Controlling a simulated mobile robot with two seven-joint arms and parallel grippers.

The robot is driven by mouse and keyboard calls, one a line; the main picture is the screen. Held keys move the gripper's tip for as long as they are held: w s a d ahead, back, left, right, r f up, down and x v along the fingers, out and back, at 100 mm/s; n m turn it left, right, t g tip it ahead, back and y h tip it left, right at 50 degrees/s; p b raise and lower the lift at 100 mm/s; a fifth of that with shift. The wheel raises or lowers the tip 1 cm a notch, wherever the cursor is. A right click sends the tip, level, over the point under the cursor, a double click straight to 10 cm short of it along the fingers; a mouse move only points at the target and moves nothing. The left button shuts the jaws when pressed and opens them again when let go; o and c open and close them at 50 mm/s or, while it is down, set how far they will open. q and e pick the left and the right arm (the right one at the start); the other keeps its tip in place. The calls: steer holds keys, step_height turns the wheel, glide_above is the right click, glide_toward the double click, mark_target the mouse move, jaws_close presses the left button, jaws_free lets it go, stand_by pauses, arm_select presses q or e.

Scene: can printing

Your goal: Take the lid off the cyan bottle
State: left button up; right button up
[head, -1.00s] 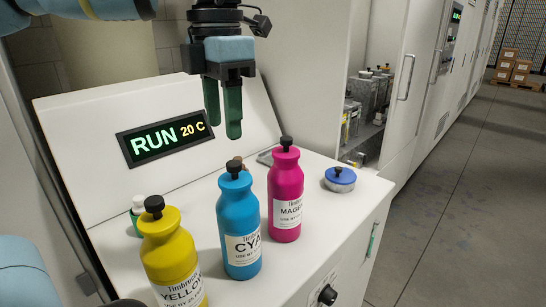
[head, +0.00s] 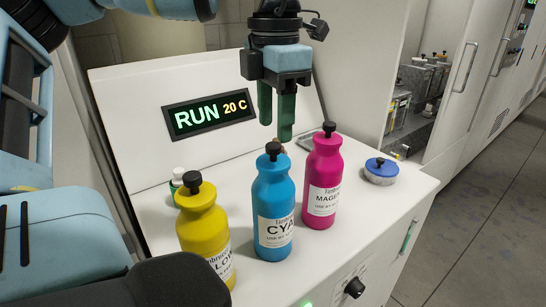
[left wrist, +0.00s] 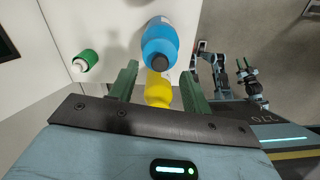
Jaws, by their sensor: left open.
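The cyan bottle (head: 273,210) stands upright on the white machine top between the yellow and magenta bottles. Its black lid (head: 273,149) is on it. My left gripper (head: 275,130) points down, open and empty, with its green fingers just above or behind that lid; the exact depth is unclear. In the left wrist view the cyan bottle (left wrist: 161,35) and its lid (left wrist: 160,63) appear beyond the gap between the fingertips (left wrist: 158,70).
The yellow bottle (head: 203,226) stands left and the magenta bottle (head: 322,182) right, both lidded and close by. A blue-topped round container (head: 381,171) sits at the right. The display panel (head: 209,112) rises behind.

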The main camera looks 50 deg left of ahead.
mark_target(273, 145)
arm_select(q)
steer(key=shift+s+f, duration=0.2)
steer(key=shift+f, duration=1.7)
steer(key=shift+c, duration=0.5)
steer(key=c, duration=0.9)
